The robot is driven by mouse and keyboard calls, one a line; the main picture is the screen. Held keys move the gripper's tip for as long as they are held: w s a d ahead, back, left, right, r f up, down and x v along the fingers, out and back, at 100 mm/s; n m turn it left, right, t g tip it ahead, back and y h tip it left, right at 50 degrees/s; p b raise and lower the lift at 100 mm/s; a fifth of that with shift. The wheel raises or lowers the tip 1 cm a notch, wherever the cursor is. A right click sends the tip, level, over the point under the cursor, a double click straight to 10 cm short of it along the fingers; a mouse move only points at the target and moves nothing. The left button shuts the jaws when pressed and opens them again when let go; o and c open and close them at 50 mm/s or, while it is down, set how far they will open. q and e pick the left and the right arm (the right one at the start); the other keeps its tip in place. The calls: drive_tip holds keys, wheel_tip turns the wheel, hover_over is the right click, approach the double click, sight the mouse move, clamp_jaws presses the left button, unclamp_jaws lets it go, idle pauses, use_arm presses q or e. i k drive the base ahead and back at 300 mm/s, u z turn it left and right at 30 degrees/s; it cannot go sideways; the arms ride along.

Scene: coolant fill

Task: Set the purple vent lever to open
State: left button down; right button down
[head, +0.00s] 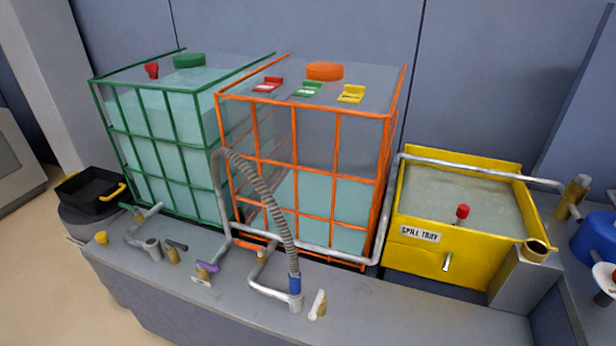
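The purple vent lever (208,267) is on a small brass valve at the front left of the grey bench. The lever lies slanted across the top of the valve, its right end slightly lower. A small pale tag (200,280) is at the base of the valve, its text too small to read. I cannot tell from this view whether the valve is open or closed. Neither of my grippers is in view.
A green-framed tank (160,130) and an orange-framed tank (330,215) stand behind. A dark-levered valve (174,246) is left of the purple one. Pipes and a grey ribbed hose (262,190) rise to its right. The yellow spill tray (440,235) is further right.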

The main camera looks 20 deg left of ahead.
sight(200, 264)
drive_tip(key=u, duration=1.45)
drive_tip(key=k, duration=0.5)
drive_tip(key=u, duration=2.05)
drive_tip(key=i, duration=1.1)
drive_tip(key=z, duration=1.9)
